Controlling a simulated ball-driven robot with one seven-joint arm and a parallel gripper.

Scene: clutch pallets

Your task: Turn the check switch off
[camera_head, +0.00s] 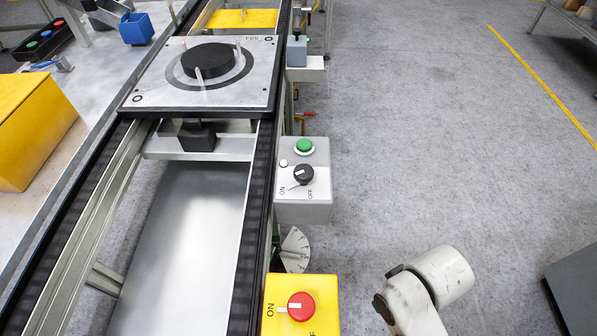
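A grey control box (318,211) stands at the right side of the conveyor. It carries a black rotary knob (304,174) with ON marked at lower left and OFF at lower right. The knob's white pointer is toward ON. A green button (304,146) and a small white lamp or button (284,163) sit above the knob. A yellow box (329,287) nearer me has a red rotary knob (301,307), its white mark pointing left, near ON. No label reading "check" is legible. My gripper is not in view; only white links of my arm show at lower right.
The conveyor (262,178) runs along the left, with a metal pallet (157,86) bearing a black disc (208,58). A grey dial plate (295,250) sits between the two boxes. A dark box (578,280) stands at right. The grey floor (430,130) is clear.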

